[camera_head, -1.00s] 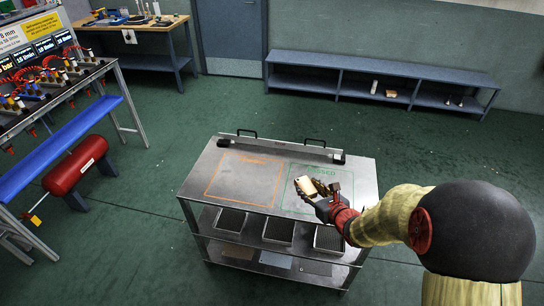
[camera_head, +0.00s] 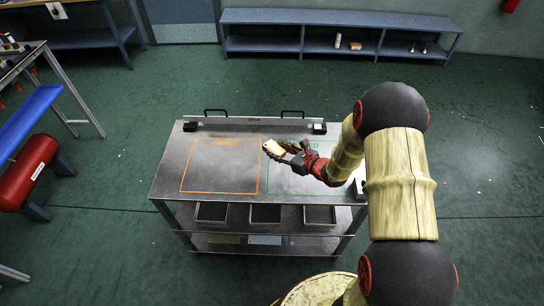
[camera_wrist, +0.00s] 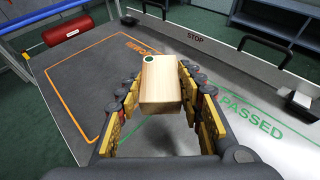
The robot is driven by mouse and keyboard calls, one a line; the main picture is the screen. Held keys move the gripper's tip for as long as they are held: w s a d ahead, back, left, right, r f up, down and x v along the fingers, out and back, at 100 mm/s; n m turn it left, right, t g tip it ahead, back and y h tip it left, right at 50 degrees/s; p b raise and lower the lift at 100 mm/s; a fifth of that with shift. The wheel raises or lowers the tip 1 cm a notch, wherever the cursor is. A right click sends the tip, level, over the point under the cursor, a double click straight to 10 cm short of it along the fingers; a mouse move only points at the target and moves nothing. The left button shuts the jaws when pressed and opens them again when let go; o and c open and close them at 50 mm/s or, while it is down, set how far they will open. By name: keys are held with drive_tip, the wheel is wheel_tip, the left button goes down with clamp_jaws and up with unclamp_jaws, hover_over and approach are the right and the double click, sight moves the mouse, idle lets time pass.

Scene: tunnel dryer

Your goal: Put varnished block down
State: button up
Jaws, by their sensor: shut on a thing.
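The varnished block (camera_wrist: 161,82) is pale wood with a dark green dot near its far end. It also shows as a light piece at the end of my arm in the head view (camera_head: 274,147). My gripper (camera_wrist: 163,100) is shut on the block, its jointed fingers on both sides. It holds the block over the cart's metal top (camera_head: 171,180), near the border between the orange-outlined area (camera_head: 218,178) and the green-outlined area (camera_head: 290,184). The green area is marked "PASSED" in the wrist view. The gap between block and top is hard to judge.
A rail with "STOP" (camera_wrist: 195,37) and black handles (camera_wrist: 267,50) runs along the cart's far edge. Trays (camera_head: 265,214) stand on the shelf below. A blue-grey bench (camera_head: 290,42) and a red tank (camera_head: 25,172) stand apart. Both outlined areas look clear on top.

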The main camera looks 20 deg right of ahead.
drive_tip(key=w+f+b, duration=0.2)
drive_tip(key=w+f, duration=0.4)
drive_tip(key=shift+a+f, duration=0.1)
drive_tip(key=shift+f, duration=0.1)
drive_tip(key=shift+w+f+b, duration=0.15)
drive_tip(key=shift+f+b, duration=0.45)
drive_tip(key=shift+f, duration=0.95)
drive_tip(key=shift+f, duration=0.1)
drive_tip(key=o, duration=1.3)
